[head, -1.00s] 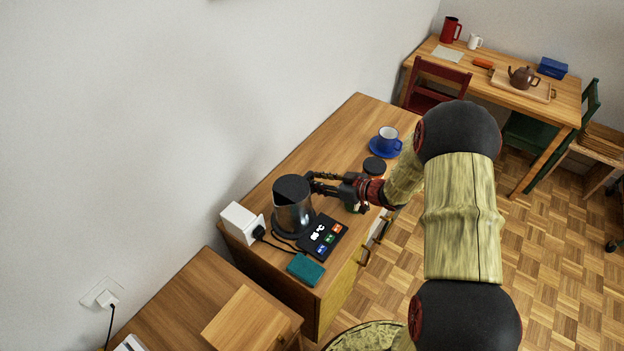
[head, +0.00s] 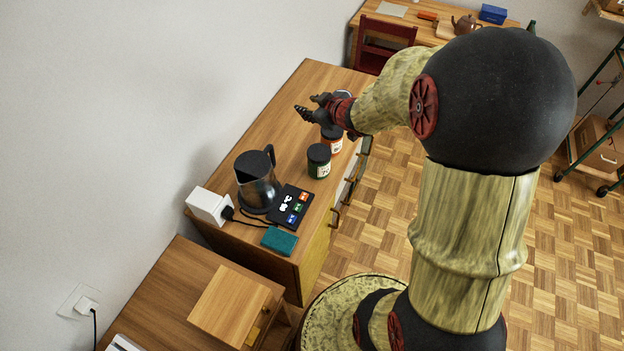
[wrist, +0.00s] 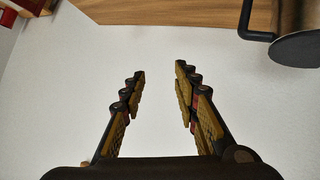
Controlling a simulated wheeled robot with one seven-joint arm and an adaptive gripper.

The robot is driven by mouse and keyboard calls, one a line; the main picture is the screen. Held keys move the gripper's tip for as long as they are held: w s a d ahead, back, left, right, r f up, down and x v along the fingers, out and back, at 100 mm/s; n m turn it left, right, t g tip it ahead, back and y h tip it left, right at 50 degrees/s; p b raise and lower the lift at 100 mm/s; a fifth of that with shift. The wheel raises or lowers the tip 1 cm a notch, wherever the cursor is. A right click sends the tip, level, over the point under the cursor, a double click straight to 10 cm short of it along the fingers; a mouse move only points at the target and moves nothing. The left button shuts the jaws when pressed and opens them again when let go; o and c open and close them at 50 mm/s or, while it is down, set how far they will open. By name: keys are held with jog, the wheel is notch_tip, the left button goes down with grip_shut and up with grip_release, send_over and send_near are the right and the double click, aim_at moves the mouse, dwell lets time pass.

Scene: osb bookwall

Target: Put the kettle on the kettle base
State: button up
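The kettle (head: 258,184), dark metal with a black lid and handle, stands upright on the wooden cabinet top. It appears seated on the dark round kettle base (head: 266,210), which shows only as a thin rim under it. My gripper (head: 304,113) is above the cabinet, up and to the right of the kettle and apart from it. In the wrist view my gripper (wrist: 158,80) has its two fingers spread with nothing between them. Part of the kettle (wrist: 294,44), its lid and handle, shows at that view's upper right corner.
A white power adapter (head: 209,205) is left of the kettle. A black card with coloured icons (head: 291,206) and a teal sponge (head: 279,240) lie in front. Two jars, one green-labelled (head: 319,162) and one orange-labelled (head: 333,142), stand to the right. The cabinet's far part is clear.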

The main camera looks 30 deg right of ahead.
jog(key=s+r+m+g+h, duration=0.1)
jog(key=s+r+m+h, duration=0.15)
jog(key=s+r, duration=0.4)
jog(key=s+a+r+m+g+y, duration=0.1)
jog(key=s+a+r+g, duration=0.1)
jog(key=s+a, duration=0.6)
jog(key=s+a+r+m+g+y, duration=0.1)
jog(key=s+a, duration=0.7)
jog(key=s, duration=0.8)
jog(key=shift+s+a+r+g, duration=0.2)
jog(key=shift+r+g, duration=0.55)
jog(key=shift+g, duration=0.25)
notch_tip(320, 180, down, 4)
jog(key=b, duration=0.4)
